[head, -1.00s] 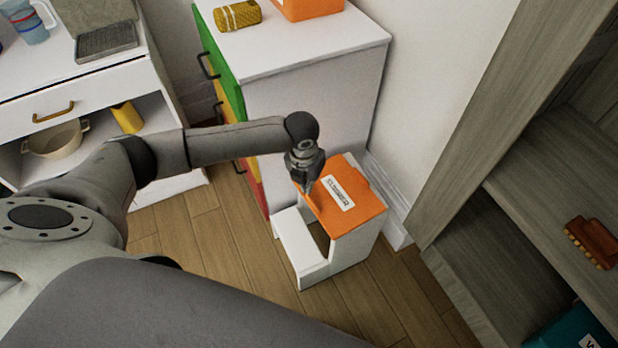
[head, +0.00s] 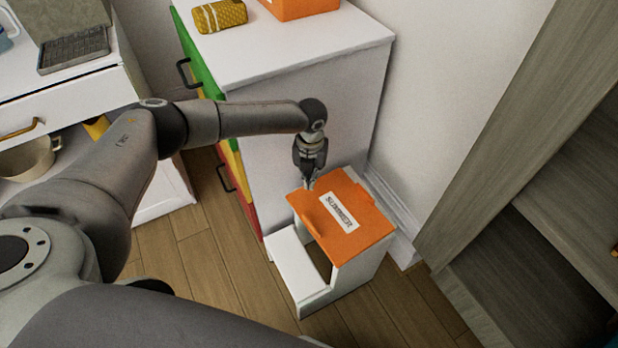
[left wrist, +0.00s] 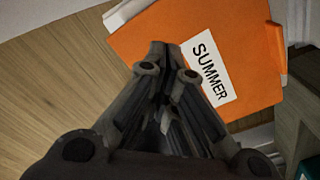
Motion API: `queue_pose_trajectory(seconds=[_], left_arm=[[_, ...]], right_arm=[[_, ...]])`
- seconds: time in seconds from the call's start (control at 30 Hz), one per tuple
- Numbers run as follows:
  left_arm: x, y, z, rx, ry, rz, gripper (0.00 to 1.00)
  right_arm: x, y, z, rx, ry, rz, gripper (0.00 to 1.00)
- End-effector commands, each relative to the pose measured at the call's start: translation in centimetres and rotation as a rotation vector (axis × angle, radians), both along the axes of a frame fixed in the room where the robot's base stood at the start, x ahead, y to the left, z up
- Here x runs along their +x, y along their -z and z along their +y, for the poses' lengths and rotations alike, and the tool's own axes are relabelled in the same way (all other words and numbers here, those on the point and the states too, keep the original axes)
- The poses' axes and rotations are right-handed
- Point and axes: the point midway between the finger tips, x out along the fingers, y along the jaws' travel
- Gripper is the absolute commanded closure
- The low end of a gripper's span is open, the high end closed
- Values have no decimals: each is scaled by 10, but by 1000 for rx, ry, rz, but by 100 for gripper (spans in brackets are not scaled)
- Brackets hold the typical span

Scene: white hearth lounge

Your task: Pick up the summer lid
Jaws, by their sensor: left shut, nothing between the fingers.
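The summer lid (head: 362,222) is a flat orange panel with a white label reading SUMMER. It lies on top of a small white step stool (head: 297,262) on the floor. In the left wrist view the lid (left wrist: 245,45) fills the upper right, with its label legible. My left gripper (head: 309,186) is shut and empty, pointing down at the lid's back left edge. In the left wrist view the fingertips (left wrist: 166,66) are together in front of the lid. I cannot tell whether they touch it. My right gripper is not in view.
A white cabinet (head: 310,100) with coloured drawers stands behind the stool, bearing an orange box (head: 298,6) and a yellow woven item (head: 220,15). A grey wooden shelf (head: 500,200) stands at the right. Wooden floor (head: 205,265) is clear left of the stool.

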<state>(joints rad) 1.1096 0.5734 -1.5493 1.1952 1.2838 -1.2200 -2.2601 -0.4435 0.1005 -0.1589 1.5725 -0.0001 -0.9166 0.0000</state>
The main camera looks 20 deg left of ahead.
Motion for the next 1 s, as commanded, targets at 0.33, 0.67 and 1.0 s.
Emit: queue_pose_trajectory(seconds=[0.33, 0.67, 1.0], left_arm=[[0, 65, 0, 2, 0, 0, 100], [-29, 65, -6, 1, 3, 0, 100], [-39, 67, -8, 0, 1, -1, 100]], right_arm=[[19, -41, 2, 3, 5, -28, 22], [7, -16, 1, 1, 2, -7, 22], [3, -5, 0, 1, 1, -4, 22]])
